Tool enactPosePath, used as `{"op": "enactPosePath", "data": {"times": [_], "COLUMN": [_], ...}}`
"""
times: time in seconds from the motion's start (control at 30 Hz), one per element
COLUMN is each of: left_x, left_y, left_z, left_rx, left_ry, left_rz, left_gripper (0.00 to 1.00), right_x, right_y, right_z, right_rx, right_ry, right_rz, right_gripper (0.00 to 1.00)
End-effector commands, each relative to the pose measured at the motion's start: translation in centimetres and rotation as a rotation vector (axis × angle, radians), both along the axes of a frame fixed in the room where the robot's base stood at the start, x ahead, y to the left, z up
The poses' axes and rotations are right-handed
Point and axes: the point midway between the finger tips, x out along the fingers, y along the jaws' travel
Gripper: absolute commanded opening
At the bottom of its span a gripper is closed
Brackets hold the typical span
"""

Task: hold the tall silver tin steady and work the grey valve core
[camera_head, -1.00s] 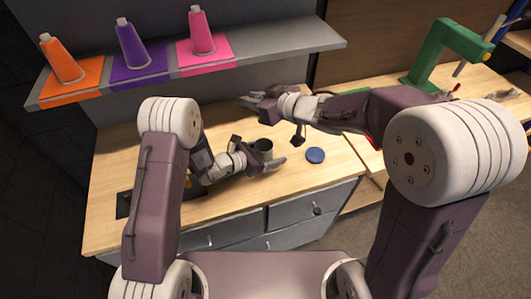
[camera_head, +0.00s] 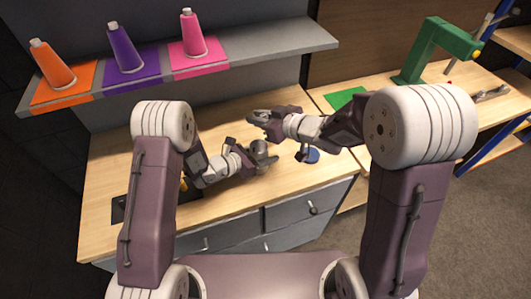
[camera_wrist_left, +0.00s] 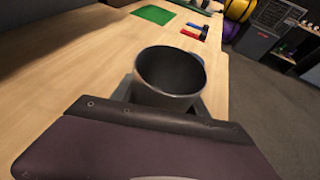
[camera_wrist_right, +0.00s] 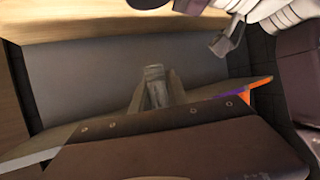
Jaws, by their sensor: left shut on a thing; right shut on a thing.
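The tall silver tin (camera_wrist_left: 165,98) is an open, empty-looking cylinder in the left wrist view, upright between the fingers of my left gripper. In the head view my left gripper (camera_head: 262,158) is shut on it above the wooden worktop, and the tin is mostly hidden by the fingers. My right gripper (camera_head: 257,117) is a little behind and above the tin, apart from it. In the right wrist view my right gripper (camera_wrist_right: 155,95) is shut on a small grey piece (camera_wrist_right: 154,74), which looks like the valve core. Its lower part is hidden between the fingers.
A blue disc (camera_head: 312,156) lies right of the tin, partly hidden by my right arm. A shelf (camera_head: 270,52) with orange (camera_head: 52,66), purple (camera_head: 124,50) and pink (camera_head: 193,35) cones stands behind. A green press (camera_head: 432,50) is far right. The worktop's front is clear.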

Motion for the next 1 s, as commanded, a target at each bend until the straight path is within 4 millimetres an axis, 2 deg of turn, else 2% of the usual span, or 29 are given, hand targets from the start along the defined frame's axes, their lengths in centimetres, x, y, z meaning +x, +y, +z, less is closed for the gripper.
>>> {"op": "enactPosePath", "data": {"times": [0.1,0.3,0.67,0.7,0.77,1.0], "left_x": [0.0,0.0,0.0,0.0,0.0,0.0], "left_y": [0.0,0.0,0.0,0.0,0.0,0.0], "left_z": [0.0,0.0,0.0,0.0,0.0,0.0], "left_rx": [-0.001,-0.001,-0.001,-0.001,-0.001,-0.001], "left_ry": [-0.001,-0.001,-0.001,-0.001,-0.001,-0.001], "left_rz": [0.0,0.0,0.0,0.0,0.0,0.0], "left_gripper": [0.07,0.07,0.07,0.07,0.07,0.07], "right_x": [0.0,0.0,0.0,0.0,0.0,0.0], "right_y": [0.0,0.0,0.0,0.0,0.0,0.0], "right_z": [-1.9,-4.1,-4.6,-4.6,-4.6,-4.6], "right_rx": [0.0,0.0,-0.002,-0.002,-0.002,-0.001], "right_ry": [0.006,0.002,0.0,0.0,0.0,0.0], "right_rz": [-0.001,-0.002,-0.003,-0.003,-0.003,-0.002], "right_gripper": [0.0,0.0,0.0,0.31,0.45,0.45]}}
